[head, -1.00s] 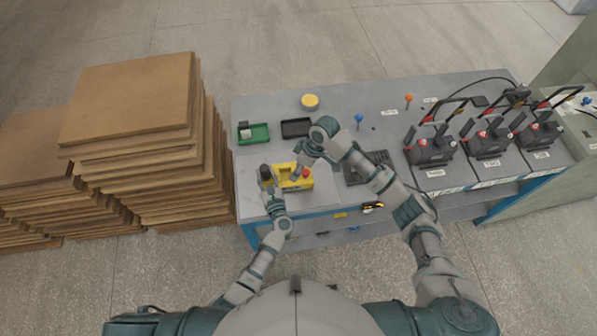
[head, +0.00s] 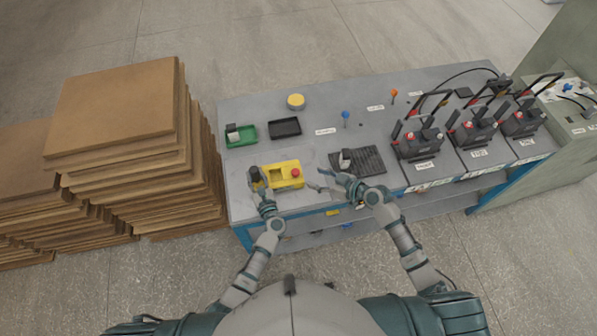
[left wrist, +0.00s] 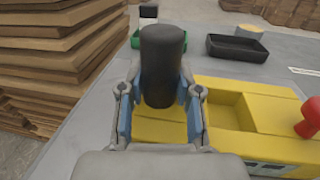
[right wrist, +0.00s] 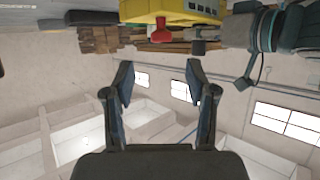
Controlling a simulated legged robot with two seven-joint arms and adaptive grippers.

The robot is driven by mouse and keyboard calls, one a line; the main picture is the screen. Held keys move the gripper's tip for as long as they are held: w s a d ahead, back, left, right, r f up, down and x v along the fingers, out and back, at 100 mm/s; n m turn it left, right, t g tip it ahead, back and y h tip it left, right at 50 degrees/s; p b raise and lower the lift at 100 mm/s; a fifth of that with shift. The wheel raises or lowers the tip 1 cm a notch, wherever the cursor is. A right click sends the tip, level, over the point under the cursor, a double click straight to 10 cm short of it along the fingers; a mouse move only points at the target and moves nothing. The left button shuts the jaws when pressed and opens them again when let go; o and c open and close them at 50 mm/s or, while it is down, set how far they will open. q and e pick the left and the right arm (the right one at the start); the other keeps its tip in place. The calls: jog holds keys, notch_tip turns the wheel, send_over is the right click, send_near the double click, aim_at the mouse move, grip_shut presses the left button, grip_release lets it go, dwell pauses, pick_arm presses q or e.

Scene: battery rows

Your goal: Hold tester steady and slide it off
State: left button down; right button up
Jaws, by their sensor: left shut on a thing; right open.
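The yellow tester (head: 286,174) with a red button (head: 295,173) lies on the left front of the bench. A black upright cylinder stands at its left end; in the left wrist view the cylinder (left wrist: 162,60) sits between the fingers of my left gripper (left wrist: 160,105), which is shut on it. The tester's yellow body (left wrist: 265,125) has an open recess. My right gripper (head: 322,187) is open and empty, to the right of the tester and apart from it. The right wrist view shows nothing between its fingers (right wrist: 160,82), with the tester (right wrist: 185,10) beyond.
A dark ribbed mat (head: 370,160) with a small black and grey object (head: 347,157) lies right of the tester. Behind are a green tray (head: 241,141), an empty black tray (head: 285,128) and a yellow disc (head: 296,101). Several black batteries (head: 418,144) stand right; board stacks (head: 120,110) stand left.

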aim_at(297, 172)
jog(key=x, duration=0.8)
jog(key=shift+w+a+f, duration=0.15)
jog(key=shift+a+f, duration=0.1)
jog(key=shift+a, duration=0.05)
